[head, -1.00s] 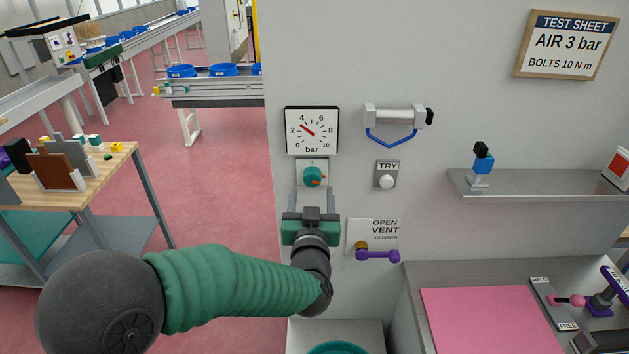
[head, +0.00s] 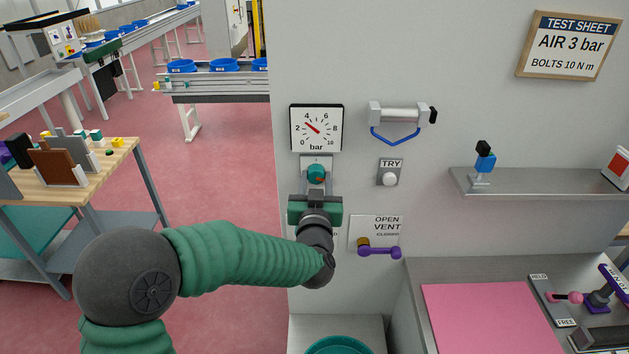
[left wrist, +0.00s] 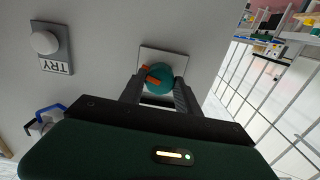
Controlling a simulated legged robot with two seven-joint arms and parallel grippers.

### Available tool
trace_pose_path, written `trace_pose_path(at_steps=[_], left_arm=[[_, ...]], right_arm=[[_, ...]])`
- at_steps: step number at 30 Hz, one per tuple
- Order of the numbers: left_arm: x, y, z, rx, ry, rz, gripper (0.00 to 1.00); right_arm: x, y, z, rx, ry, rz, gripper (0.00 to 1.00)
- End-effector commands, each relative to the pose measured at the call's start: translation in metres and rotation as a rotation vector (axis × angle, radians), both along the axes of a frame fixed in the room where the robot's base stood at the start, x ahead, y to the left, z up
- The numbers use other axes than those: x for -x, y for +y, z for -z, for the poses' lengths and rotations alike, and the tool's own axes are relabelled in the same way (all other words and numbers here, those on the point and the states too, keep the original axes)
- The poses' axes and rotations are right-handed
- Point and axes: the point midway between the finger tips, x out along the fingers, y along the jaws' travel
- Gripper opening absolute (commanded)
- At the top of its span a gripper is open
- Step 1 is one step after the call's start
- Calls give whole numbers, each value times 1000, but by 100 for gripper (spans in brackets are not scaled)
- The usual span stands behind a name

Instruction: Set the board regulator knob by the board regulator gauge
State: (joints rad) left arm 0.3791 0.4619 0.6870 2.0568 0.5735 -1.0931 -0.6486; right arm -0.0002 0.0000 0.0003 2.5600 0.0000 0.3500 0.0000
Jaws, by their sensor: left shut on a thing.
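The board regulator knob (head: 316,173) is teal with an orange-red pointer bar, on a pale plate on the grey board. The square regulator gauge (head: 316,128) sits right above it, its red needle between 2 and 4, close to 3 bar. My left gripper (head: 316,185) comes from below and is shut on the knob. In the left wrist view the knob (left wrist: 158,78) lies between the two dark fingers, its orange bar at a slant. The gripper partly hides the plate below the knob. My right gripper is not in view.
A test sheet (head: 568,46) reads AIR 3 bar. A white TRY button (head: 389,179), a purple vent lever (head: 380,251) and a cylinder with a blue handle (head: 399,115) are right of the knob. A shelf (head: 540,184) juts out further right.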

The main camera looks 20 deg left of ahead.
Motion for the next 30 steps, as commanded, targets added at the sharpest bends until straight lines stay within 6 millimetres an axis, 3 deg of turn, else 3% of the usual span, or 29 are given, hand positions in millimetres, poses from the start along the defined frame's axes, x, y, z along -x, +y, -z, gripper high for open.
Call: trace_pose_path(at_steps=[9,16,25,26,30], left_arm=[[0,4,2,8,0,-9,0],[0,3,5,191,-53,-7,0],[0,4,3,222,-57,-8,0],[0,4,3,222,-57,-8,41],[0,4,2,221,-58,-8,60]], right_arm=[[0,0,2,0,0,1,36],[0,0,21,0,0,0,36],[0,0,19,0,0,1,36],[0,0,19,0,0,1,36],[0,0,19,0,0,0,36]])
